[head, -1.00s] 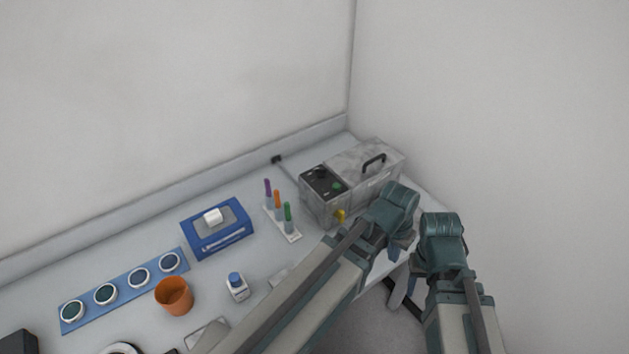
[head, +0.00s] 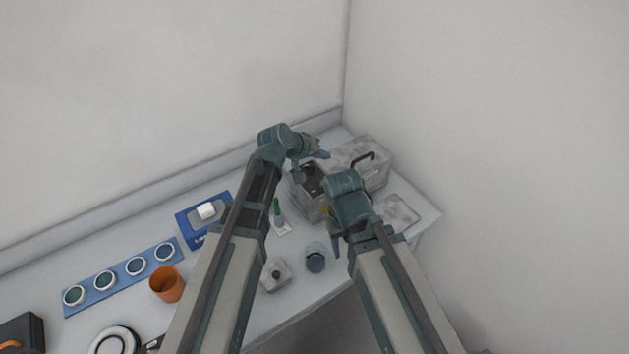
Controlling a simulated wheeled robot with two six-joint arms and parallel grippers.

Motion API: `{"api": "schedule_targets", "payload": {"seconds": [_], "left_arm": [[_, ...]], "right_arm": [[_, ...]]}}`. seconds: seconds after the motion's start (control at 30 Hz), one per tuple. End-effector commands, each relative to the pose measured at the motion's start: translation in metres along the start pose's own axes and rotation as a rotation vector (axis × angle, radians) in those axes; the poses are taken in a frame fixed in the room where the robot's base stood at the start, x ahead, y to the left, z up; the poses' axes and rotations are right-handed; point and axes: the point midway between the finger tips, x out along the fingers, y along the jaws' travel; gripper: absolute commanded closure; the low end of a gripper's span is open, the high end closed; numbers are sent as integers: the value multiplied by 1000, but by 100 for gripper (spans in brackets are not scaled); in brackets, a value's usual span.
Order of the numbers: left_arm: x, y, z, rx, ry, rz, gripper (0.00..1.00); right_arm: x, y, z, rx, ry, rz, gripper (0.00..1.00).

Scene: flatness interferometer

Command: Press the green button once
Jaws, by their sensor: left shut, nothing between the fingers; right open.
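The grey instrument box (head: 307,203) stands at the back right of the table, with a dark control panel (head: 312,180) on its left part. I cannot make out the green button; my arms cover part of the panel's surroundings. My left gripper (head: 321,154) is shut and empty, above the back edge of the box near the panel.
A black handle (head: 366,160) rises from the box lid. A rack with a green-topped tube (head: 277,208) stands left of the box. Walls close the back and right.

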Motion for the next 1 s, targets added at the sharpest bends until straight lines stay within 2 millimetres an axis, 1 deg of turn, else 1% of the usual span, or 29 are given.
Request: {"api": "schedule_targets", "payload": {"seconds": [0.37, 0.53, 0.77, 1.0], "left_arm": [[1, -1, 1, 0, 0, 0, 100], [7, -5, 5, 1, -1, -1, 100], [24, -18, 18, 1, -1, -1, 100], [48, -35, 35, 1, -1, -1, 100]], "right_arm": [[2, 0, 0, 0, 0, 0, 50], [10, -1, -1, -2, 0, 0, 50], [35, -3, -2, -6, 0, 1, 50], [68, -6, -4, -9, 0, 2, 50]]}}
